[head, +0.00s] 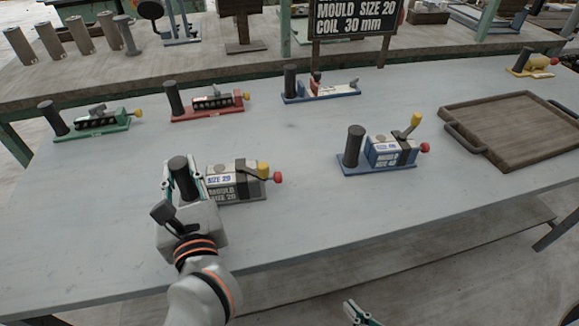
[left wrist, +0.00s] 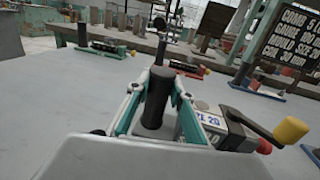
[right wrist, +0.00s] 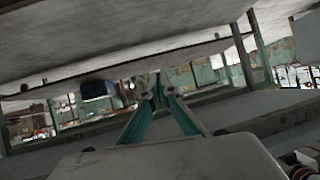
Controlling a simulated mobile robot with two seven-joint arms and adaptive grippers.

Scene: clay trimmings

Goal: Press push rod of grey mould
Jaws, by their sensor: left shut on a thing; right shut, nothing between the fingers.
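The grey mould (head: 236,190) lies on the near left part of the table, labelled SIZE 20. It also shows in the left wrist view (left wrist: 235,137). A red knob (head: 278,178) sticks out at its right end, with a yellow-tipped lever (head: 263,169) beside it. A dark upright post (head: 179,166) stands at its left end. My left gripper (left wrist: 160,82) is shut on this post (left wrist: 156,103), one finger on each side. My right gripper (head: 358,313) is shut and empty, low at the bottom edge; the right wrist view shows it (right wrist: 157,88) below the tabletop.
A blue-based mould (head: 390,150) with raised yellow lever stands to the right. Green (head: 92,122), red (head: 207,103) and another blue-based mould (head: 325,90) line the back. A wooden tray (head: 520,128) lies right, near a yellow mould (head: 535,65). The front middle tabletop is clear.

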